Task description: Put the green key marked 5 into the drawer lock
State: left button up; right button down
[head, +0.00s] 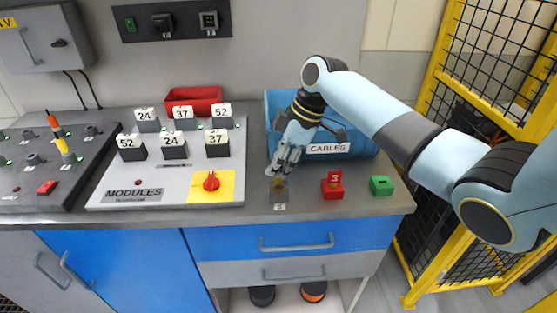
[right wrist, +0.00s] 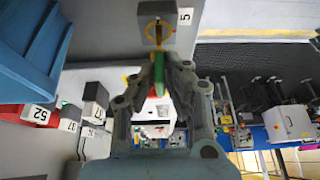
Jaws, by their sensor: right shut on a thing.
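My right gripper (head: 277,173) points down over the front of the counter, just above and behind a small grey lock block (head: 280,190). It is shut on the green key (right wrist: 159,68), which shows as a narrow green piece between the fingertips (right wrist: 159,60) in the right wrist view. The key's mark is hidden. The grey lock block (right wrist: 157,10) lies straight ahead of the fingertips there, with a yellow ring (right wrist: 147,32) and a label 5 (right wrist: 185,16) beside it. I cannot tell whether key and lock touch. My left gripper is out of view.
A red block (head: 332,189) with a marked red piece and a green block (head: 381,186) stand right of the lock. A blue bin (head: 356,140) labelled CABLES is behind. The modules panel (head: 110,190) is left. The blue drawer (head: 220,241) below is closed.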

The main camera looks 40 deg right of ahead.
dwell(0.8)
jog(key=shift+f+p, duration=0.1)
jog(key=shift+p, duration=0.65)
dwell(0.8)
jog(key=shift+f+b, duration=1.05)
jog(key=shift+f, duration=0.65)
jog(key=c, duration=1.3)
grip_release()
jog(key=shift+d+r, duration=0.2)
jog(key=shift+r, duration=0.15)
jog(key=v, duration=1.1)
jog(key=shift+s, duration=0.1)
